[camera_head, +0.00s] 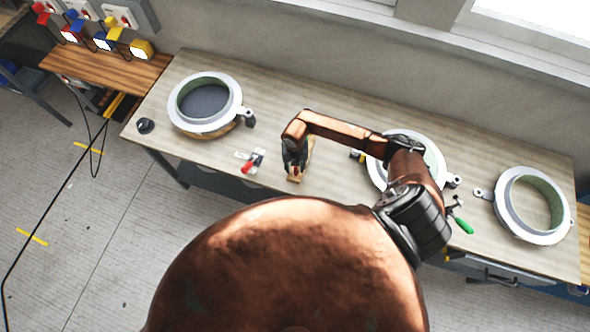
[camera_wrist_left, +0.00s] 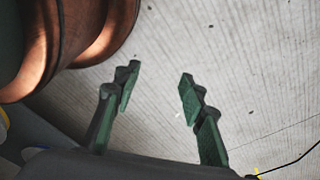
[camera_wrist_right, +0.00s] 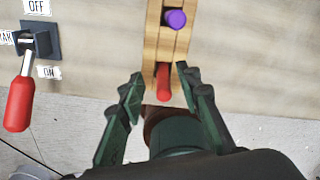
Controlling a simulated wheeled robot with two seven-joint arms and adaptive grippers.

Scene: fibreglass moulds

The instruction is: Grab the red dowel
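The red dowel (camera_wrist_right: 163,82) stands at the near end of a slotted wooden holder (camera_wrist_right: 158,48) in the right wrist view, with a purple dowel (camera_wrist_right: 174,18) farther up. My right gripper (camera_wrist_right: 160,77) is open, its fingers on either side of the red dowel with visible gaps. In the head view the right gripper (camera_head: 295,158) is over the holder (camera_head: 296,178) near the table's front edge and hides most of it; the red dowel is hidden there. My left gripper (camera_wrist_left: 158,80) is open and empty above the floor, out of the head view.
A switch with a red-handled lever (camera_wrist_right: 20,100) is left of the holder, also seen in the head view (camera_head: 250,162). Round moulds stand at the left (camera_head: 180,125) and right (camera_head: 515,232) of the table; my arm partly covers a middle one (camera_head: 436,160). A green handle (camera_head: 463,224) is at the front edge.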

